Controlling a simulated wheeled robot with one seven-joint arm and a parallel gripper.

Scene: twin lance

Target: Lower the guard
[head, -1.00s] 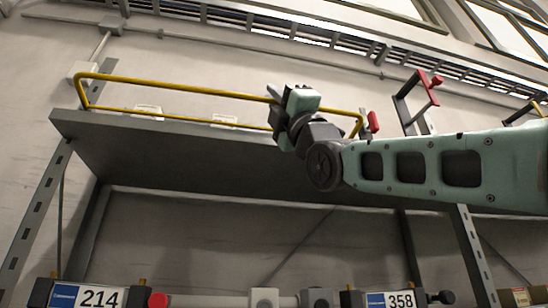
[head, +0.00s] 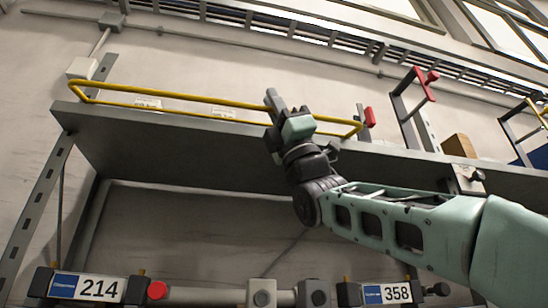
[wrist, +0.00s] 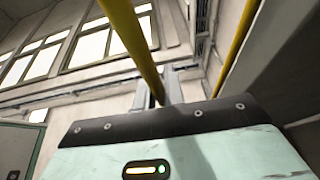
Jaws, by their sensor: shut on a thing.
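The guard is a yellow rail frame (head: 190,97) along the front of the grey shelf (head: 160,150) in the head view. Its long upper bar stands a little above and in front of the lower bar. My gripper (head: 272,103) is shut on the upper bar, right of its middle. In the wrist view, the upper bar (wrist: 130,35) runs down to my fingers (wrist: 164,88), and the other yellow bar (wrist: 237,45) passes at the right. The exact contact is partly hidden behind my gripper's body.
Further right are a red-handled bracket (head: 428,88), a brown box (head: 459,146) and another yellow bar (head: 538,112). Below the shelf are number plates 214 (head: 92,288) and 358 (head: 388,294).

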